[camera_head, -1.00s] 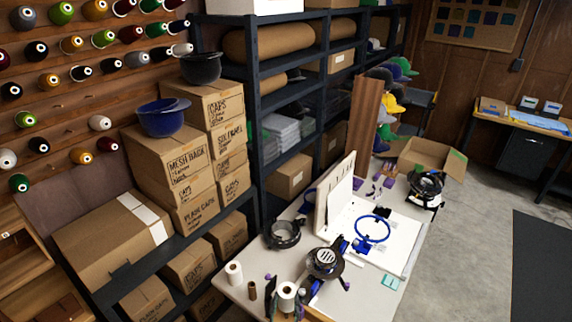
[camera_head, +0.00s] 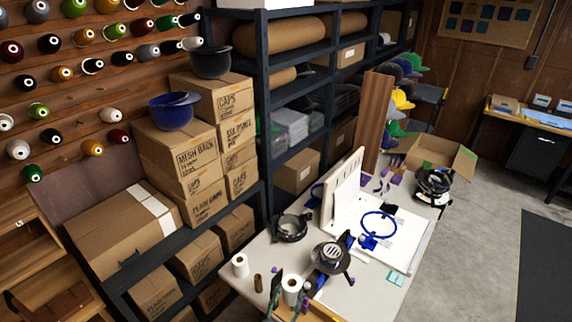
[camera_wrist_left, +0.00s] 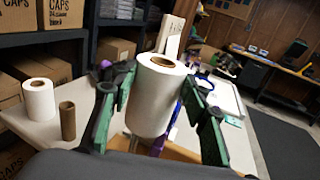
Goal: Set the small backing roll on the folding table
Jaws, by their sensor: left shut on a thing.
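My left gripper (camera_head: 290,288) is shut on a white backing roll (camera_head: 292,285), at the bottom of the head view. In the left wrist view, the green fingers of the left gripper (camera_wrist_left: 160,88) press on both sides of the upright roll (camera_wrist_left: 155,105), whose brown core shows on top. The roll is over the near part of the white folding table (camera_head: 275,258); its base is hidden, so I cannot tell whether it touches the top. My right gripper is not in view.
Another white roll (camera_head: 240,265) and a brown tube (camera_head: 258,283) stand left of the held roll. A black device (camera_head: 331,257) is close on its right. A black ring (camera_head: 289,228) and a blue hoop (camera_head: 379,225) lie farther back. Shelves with boxes (camera_head: 194,152) line the left.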

